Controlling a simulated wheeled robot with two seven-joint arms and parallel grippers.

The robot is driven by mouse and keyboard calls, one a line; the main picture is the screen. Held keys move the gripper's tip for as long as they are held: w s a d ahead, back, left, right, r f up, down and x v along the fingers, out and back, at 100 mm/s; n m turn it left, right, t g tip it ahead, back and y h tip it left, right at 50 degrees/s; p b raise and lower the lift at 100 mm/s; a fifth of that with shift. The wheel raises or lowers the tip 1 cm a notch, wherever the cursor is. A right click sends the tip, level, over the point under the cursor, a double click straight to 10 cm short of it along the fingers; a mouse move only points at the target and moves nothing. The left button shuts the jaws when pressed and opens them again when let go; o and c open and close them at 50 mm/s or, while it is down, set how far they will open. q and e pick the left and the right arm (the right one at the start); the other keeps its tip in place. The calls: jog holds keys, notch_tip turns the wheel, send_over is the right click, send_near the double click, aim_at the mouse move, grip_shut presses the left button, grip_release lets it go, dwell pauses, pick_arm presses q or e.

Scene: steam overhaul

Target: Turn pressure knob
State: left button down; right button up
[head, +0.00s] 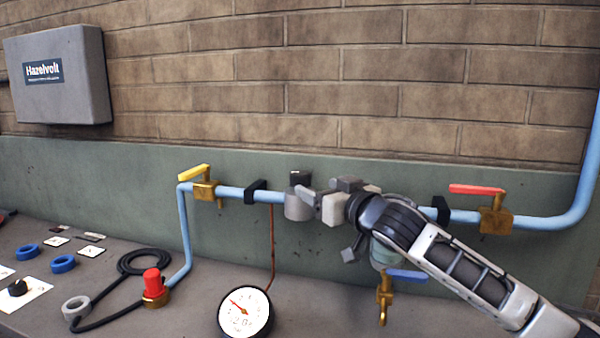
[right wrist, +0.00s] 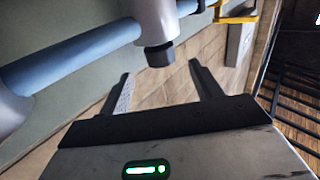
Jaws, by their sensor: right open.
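The pressure knob (head: 299,178) is a small dark knob on top of a grey regulator body (head: 297,207) set in the blue pipe. In the right wrist view the dark knob (right wrist: 159,55) sits at the end of the light grey body (right wrist: 155,22), roughly centred ahead of the gap between my fingertips. My right gripper (head: 312,198) is just right of the regulator in the head view. In the right wrist view my right gripper (right wrist: 158,75) is open and empty, its two fingers apart. I cannot tell whether a finger touches the body. My left gripper is out of view.
A blue pipe (head: 235,193) runs along the wall, with a yellow-handled valve (head: 204,188) left and a red-handled valve (head: 492,215) right. A blue-handled valve (head: 388,290) hangs below my arm. A round gauge (head: 245,312), red-capped fitting (head: 152,284) and black hose (head: 140,262) are on the bench.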

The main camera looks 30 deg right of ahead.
aim_at(306, 182)
jog(key=w+p, duration=0.2)
jog(key=w, duration=0.6)
jog(key=shift+w+d, duration=0.1)
jog(key=shift+w, duration=0.1)
jog(key=c, duration=1)
